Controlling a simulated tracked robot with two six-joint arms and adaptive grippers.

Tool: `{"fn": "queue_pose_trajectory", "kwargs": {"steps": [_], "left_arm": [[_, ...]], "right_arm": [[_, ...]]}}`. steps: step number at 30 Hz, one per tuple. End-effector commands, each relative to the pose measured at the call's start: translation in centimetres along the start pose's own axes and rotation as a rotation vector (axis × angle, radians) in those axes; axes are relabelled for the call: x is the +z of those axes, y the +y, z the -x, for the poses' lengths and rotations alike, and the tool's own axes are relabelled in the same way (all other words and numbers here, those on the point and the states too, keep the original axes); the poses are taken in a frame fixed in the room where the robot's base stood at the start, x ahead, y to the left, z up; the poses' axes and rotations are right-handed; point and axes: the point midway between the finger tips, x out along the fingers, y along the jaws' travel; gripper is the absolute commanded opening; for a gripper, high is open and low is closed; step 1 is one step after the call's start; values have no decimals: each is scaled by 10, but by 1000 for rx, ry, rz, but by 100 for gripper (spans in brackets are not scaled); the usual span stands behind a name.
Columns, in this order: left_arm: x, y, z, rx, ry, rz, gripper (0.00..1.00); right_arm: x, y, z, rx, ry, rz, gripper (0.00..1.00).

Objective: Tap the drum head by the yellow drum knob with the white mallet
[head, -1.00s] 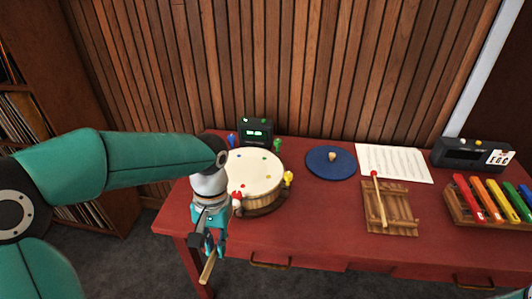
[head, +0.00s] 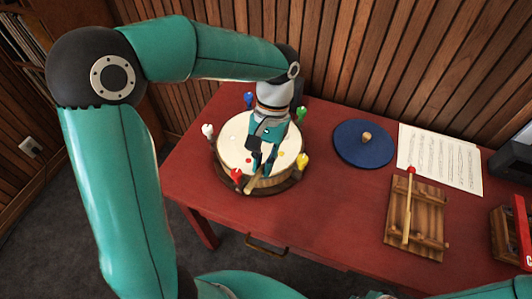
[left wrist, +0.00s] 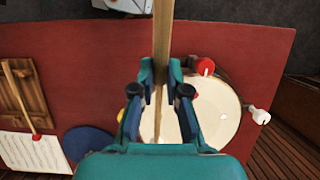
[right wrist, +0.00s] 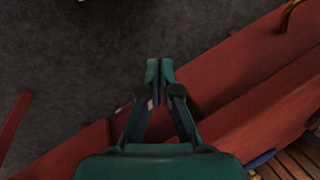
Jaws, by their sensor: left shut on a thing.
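The drum (head: 235,150) stands on the red table, its pale head marked with small coloured dots. The yellow drum knob (head: 303,161) is on its right front rim; in the left wrist view the yellow knob (left wrist: 121,116) is partly hidden by a finger. My left gripper (head: 262,168) is over the drum head, shut on the wooden stick of the mallet (head: 253,184), whose visible end points toward the front edge. The white mallet head is hidden, and I cannot tell whether it touches the drum. My right gripper (right wrist: 160,68) is shut and empty over the floor near the table edge.
Red (head: 236,175), white (head: 208,131), blue (head: 248,100) and green (head: 301,114) knobs ring the drum. To the right are a blue disc (head: 350,150), a sheet of music (head: 445,155) and a wooden instrument (head: 428,225) with a red-tipped mallet (head: 407,205).

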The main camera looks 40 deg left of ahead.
Motion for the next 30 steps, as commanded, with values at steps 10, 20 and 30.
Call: {"fn": "queue_pose_trajectory", "kwargs": {"steps": [10, 20, 30], "left_arm": [[-12, -6, -41, 6, -1, 17, 0], [-20, -7, -62, 6, 0, 19, 0], [-19, -7, -62, 7, 0, 19, 0]], "right_arm": [[0, 13, -36, 0, 0, 0, 0], [0, 18, -51, 0, 0, 0, 0], [0, 18, -50, 0, 0, 0, 0]]}}
